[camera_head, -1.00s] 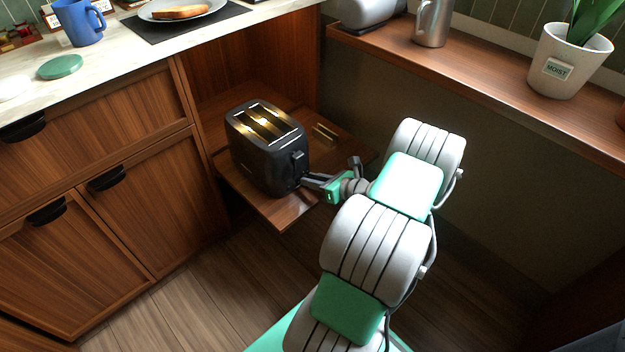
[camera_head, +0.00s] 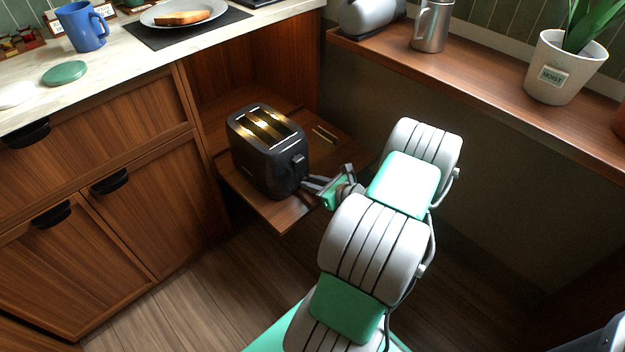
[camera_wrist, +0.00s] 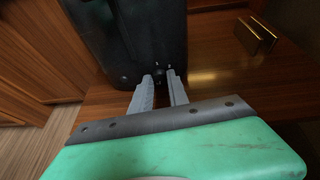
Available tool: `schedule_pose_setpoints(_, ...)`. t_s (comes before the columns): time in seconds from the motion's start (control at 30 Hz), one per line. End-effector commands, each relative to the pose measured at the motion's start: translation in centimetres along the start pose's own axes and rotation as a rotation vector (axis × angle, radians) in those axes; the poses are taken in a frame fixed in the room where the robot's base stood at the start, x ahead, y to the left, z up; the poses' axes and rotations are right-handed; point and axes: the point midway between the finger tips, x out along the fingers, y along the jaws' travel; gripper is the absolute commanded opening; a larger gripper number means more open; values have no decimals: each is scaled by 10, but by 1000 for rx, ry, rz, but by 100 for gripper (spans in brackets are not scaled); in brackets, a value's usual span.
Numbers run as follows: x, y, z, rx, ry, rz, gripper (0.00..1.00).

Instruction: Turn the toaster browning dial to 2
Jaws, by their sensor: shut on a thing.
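The black toaster (camera_head: 262,165) stands on a wooden pull-out shelf, its two slots glowing. Its lever sits on the end facing my arm. My gripper (camera_head: 306,184) reaches the lower part of that end. In the wrist view the toaster's dark end (camera_wrist: 140,40) fills the upper middle. My gripper's two grey fingers (camera_wrist: 160,78) meet the toaster low down, closed on the small dark browning dial (camera_wrist: 158,74), which is mostly hidden between the fingertips. Small pale marks show just above it. I cannot read the dial's setting.
The pull-out shelf (camera_head: 283,214) has a brass handle plate (camera_head: 325,135) beside the toaster. A counter with a blue mug (camera_head: 82,27) and a plate of toast lies at the left. A ledge with a metal pitcher (camera_head: 432,25) and a potted plant (camera_head: 562,68) runs along the right.

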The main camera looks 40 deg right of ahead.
Motion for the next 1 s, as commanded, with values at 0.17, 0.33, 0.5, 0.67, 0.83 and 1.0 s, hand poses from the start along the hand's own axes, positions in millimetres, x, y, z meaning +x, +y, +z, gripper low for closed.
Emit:
schedule_pose_setpoints(0.17,-1,3,3,-138,13,-58,0)
schedule_pose_setpoints(0.33,0,5,2,-287,28,-122,0)
schedule_pose_setpoints(0.5,1,7,-1,-435,41,-185,0)
schedule_pose_setpoints(0.67,2,8,-3,-573,52,-246,0)
schedule_pose_setpoints(0.83,3,10,-4,-707,64,-303,0)
schedule_pose_setpoints(1.0,4,11,-5,-818,74,-350,0)
